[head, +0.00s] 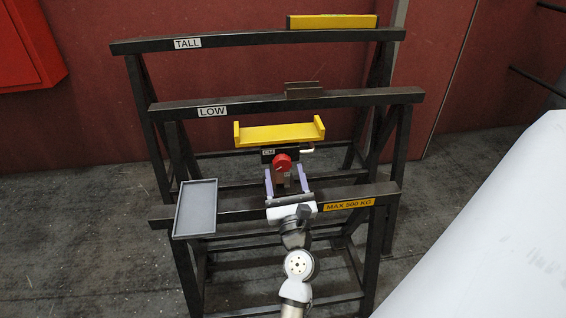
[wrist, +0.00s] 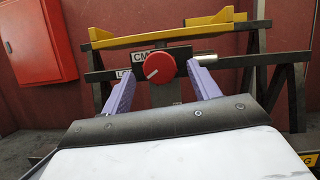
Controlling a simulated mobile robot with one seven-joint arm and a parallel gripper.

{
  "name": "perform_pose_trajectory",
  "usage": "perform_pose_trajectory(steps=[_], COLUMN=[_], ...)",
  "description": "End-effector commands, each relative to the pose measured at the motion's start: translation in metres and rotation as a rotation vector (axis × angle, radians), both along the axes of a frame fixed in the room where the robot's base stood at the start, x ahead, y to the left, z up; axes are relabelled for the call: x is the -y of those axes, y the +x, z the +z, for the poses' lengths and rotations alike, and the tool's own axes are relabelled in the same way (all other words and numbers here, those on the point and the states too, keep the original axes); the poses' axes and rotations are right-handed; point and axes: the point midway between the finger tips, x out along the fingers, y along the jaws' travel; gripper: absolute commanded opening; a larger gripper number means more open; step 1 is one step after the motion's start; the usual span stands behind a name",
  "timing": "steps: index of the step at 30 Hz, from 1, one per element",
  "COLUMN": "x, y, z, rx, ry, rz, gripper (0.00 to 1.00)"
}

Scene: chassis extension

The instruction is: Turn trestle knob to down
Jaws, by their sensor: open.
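The round red trestle knob (head: 282,162) sits on a dark post below a yellow cradle (head: 279,134). In the wrist view the knob (wrist: 159,68) shows a pale pointer mark slanting to its lower left. My gripper (head: 287,172) is open, with its two purple fingers pointing toward the knob. In the wrist view one finger of my gripper (wrist: 162,78) is on each side of the knob, with gaps between. I cannot tell whether the fingertips reach level with the knob in depth. A partly hidden CM label (head: 268,152) is behind the knob.
Dark trestles labelled TALL (head: 188,43), LOW (head: 212,111) and MAX 500 KG (head: 349,204) stand one behind another. A grey tray (head: 196,208) lies on the nearest beam at left. A light handle (head: 306,151) sticks out right of the knob. A large white surface (head: 490,230) fills the lower right.

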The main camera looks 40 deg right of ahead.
Motion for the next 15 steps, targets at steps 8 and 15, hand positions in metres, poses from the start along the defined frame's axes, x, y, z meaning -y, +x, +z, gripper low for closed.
perform_pose_trajectory(steps=[8,15], x=[0.012,0.012], y=[0.021,0.022], z=[0.010,0.010], rx=[0.000,-0.001], ry=[0.000,0.001], rz=[0.000,0.000], gripper=[0.61,0.61])
